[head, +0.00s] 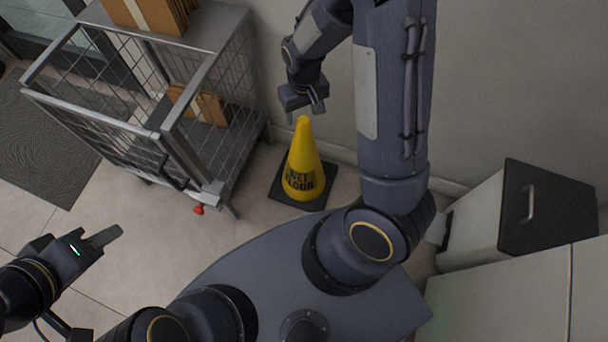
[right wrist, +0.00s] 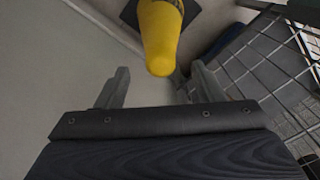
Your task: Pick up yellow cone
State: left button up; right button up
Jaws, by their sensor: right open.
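The yellow cone (head: 303,163) stands upright on its black square base on the floor, against the wall and beside the wire cart. My right gripper (head: 307,112) is just above the cone's tip, open and pointing down, with nothing held. In the right wrist view the cone (right wrist: 160,37) shows beyond and between the two open fingers (right wrist: 154,88), its tip towards me. My left gripper (head: 108,238) is at the lower left, empty and far from the cone; its finger opening is not clear.
A grey wire-mesh cart (head: 213,106) with cardboard boxes (head: 150,14) stands left of the cone. A light cabinet with a dark, handled front (head: 545,206) is at the right. A dark mat (head: 45,145) lies at the far left. The floor between is clear.

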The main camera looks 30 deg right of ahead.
aim_at(303, 119)
notch_tip(303, 119, down, 5)
jog(key=shift+r+b, duration=0.2)
jog(key=shift+b, duration=0.95)
jog(key=shift+r, duration=0.1)
grip_shut()
